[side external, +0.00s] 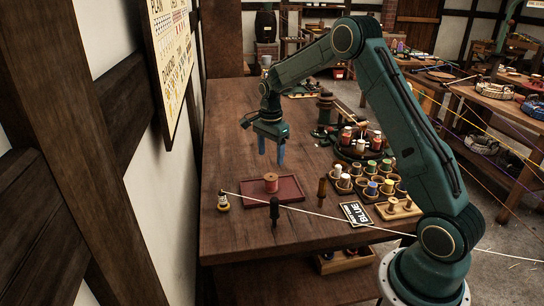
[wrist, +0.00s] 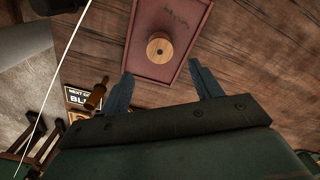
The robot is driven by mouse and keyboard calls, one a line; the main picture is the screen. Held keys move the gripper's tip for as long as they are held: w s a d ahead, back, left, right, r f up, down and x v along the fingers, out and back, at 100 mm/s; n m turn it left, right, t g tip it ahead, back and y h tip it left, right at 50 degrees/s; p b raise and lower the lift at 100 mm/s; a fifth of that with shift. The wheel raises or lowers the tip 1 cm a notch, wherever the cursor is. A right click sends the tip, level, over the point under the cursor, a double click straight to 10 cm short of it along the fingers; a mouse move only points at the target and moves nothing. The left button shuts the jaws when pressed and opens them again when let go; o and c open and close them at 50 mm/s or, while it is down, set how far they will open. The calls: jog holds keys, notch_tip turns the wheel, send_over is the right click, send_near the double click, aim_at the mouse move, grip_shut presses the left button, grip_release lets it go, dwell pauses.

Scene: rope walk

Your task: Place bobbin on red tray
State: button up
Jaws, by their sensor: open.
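The bobbin (side external: 271,182), with red thread and a pale wooden flange, stands upright on the red tray (side external: 291,187) on the wooden table. In the wrist view the round top of the bobbin (wrist: 159,47) shows on the red tray (wrist: 149,16), just beyond the fingertips. My gripper (side external: 272,161) is open and empty above the tray, its blue-grey fingers pointing down, with a gap between them and the bobbin. The fingers of my gripper (wrist: 160,69) are apart in the wrist view, with nothing between them.
A "BLUE" sign (side external: 355,213) and cups of bobbins lie further right. A pale rope crosses the front. The table's left side is clear.

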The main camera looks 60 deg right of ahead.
jog(key=shift+r, duration=0.45)
dwell(0.3)
jog(key=s+a+r+n+t, duration=0.1)
jog(key=s+a+r+n, duration=0.45)
jog(key=r, duration=0.25)
jog(key=s+a+r+n+t, duration=0.2)
jog(key=s+a+r+n, duration=0.2)
jog(key=s+a+r, duration=0.3)
jog(key=s+a+r+n+t, duration=0.1)
jog(key=s+a+n, duration=0.2)
jog(key=s, duration=0.6)
jog(key=s+a+r+n+t, duration=0.1)
jog(key=s+a+n, duration=0.2)
jog(key=s+n, duration=0.4)
jog(key=s, duration=0.3)
jog(key=shift+r+n+t, duration=0.2)
jog(key=shift+n+t, duration=0.1)
jog(key=shift+n, duration=0.05)
